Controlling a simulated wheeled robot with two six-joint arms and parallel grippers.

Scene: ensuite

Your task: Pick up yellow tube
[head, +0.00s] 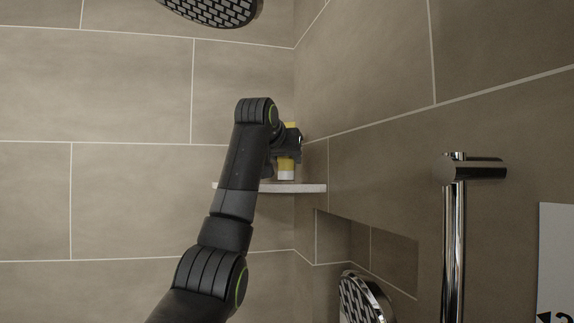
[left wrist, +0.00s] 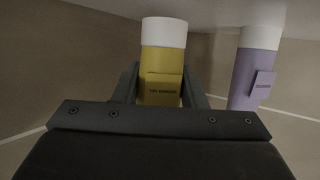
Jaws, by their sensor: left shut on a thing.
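The yellow tube (head: 286,164) with a white cap stands upright, cap down, at the small white corner shelf (head: 306,188). In the head view my left gripper (head: 287,146) covers its middle. In the left wrist view the yellow tube (left wrist: 161,64) is between the two fingers of my left gripper (left wrist: 160,88), which is shut on it. I cannot tell whether the cap touches the shelf. My right gripper is not in view.
A purple tube (left wrist: 247,68) with a white cap is beside the yellow one in the left wrist view. Tiled walls (head: 375,55) meet behind the shelf. A shower head (head: 362,300), a chrome rail (head: 454,240) and an overhead shower (head: 213,10) are nearby.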

